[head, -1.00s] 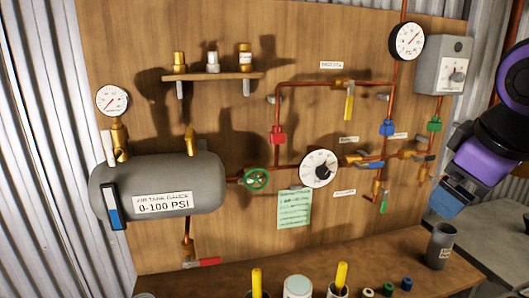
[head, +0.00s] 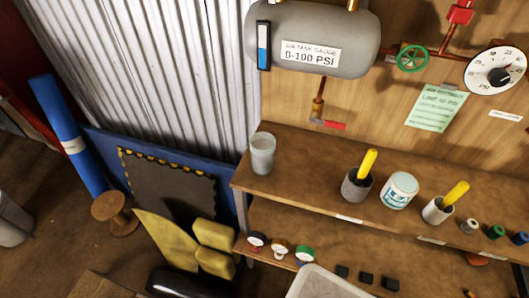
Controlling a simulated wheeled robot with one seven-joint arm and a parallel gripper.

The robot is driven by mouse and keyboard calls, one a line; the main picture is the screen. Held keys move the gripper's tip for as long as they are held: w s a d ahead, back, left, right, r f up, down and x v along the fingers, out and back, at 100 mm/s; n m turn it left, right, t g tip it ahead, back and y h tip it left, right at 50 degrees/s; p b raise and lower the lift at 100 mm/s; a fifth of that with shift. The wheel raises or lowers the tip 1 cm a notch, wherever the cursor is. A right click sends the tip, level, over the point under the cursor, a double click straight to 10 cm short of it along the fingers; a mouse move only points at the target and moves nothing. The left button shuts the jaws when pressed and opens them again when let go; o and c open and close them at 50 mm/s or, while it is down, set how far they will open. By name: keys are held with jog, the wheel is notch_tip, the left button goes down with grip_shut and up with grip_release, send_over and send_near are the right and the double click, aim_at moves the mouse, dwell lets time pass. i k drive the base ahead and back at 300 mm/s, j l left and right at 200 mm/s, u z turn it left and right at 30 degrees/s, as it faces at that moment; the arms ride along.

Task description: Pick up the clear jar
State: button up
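The clear jar (head: 262,154) stands upright at the left end of the wooden bench top (head: 310,180), close to its corner. It looks pale and translucent, and I see nothing in it. My gripper is outside the current head view, so its distance from the jar and its state do not show.
Right of the jar stand a grey cup (head: 354,188) and a white cup (head: 436,212), each with a yellow handle, and a labelled tin (head: 399,190). The grey tank (head: 300,30) hangs above. Yellow blocks (head: 214,234) lie left.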

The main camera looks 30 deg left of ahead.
aim_at(262, 144)
jog(key=l+u, duration=0.1)
jog(key=u, duration=0.35)
jog(key=l+u, duration=0.1)
jog(key=u, duration=0.35)
jog(key=l+u, duration=0.1)
jog(key=u, duration=0.3)
jog(key=l+u, duration=0.1)
jog(key=u, duration=0.35)
jog(key=l+u, duration=0.1)
jog(key=u, duration=0.35)
